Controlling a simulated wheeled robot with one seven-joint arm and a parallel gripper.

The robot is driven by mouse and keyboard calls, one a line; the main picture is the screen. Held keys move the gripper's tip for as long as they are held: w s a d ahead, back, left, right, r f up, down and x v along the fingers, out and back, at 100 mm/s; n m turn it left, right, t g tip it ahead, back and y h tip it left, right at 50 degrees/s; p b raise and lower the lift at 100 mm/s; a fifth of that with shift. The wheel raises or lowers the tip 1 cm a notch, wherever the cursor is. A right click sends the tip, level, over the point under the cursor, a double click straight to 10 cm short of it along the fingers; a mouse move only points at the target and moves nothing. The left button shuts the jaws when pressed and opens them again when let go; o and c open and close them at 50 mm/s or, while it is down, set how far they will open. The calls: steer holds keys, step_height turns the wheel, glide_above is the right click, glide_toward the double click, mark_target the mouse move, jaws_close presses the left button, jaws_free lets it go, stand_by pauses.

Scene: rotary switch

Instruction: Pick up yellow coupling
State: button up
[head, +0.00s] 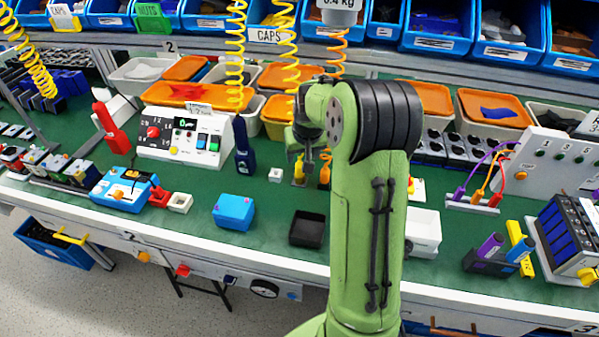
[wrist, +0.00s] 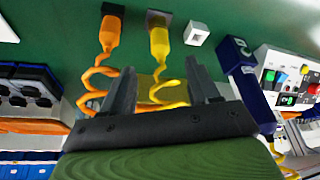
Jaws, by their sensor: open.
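The yellow coupling (wrist: 159,43) stands on a dark square base on the green bench, with a yellow coiled hose running from it toward my gripper. It also shows in the head view (head: 299,170), just below my gripper and partly hidden. My gripper (wrist: 160,67) is open and empty. In the wrist view its two fingers lie to either side of the yellow hose, and the yellow coupling appears just beyond the fingertips, in line with the gap. In the head view my gripper (head: 308,158) is partly hidden by my arm.
An orange coupling (wrist: 109,36) with its own coiled hose stands close to the left in the wrist view. A white cube (wrist: 196,34) and a dark blue tool (wrist: 238,65) are to the right. A black tray (head: 307,229) and blue box (head: 234,212) sit nearer the bench's front.

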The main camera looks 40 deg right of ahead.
mark_target(300, 164)
steer(key=b+x, duration=0.2)
steer(key=x, duration=0.5)
steer(key=shift+w+f, duration=0.15)
steer(key=shift+f, duration=0.2)
steer(key=shift+r, duration=0.1)
steer(key=shift+c, duration=0.6)
jaws_close()
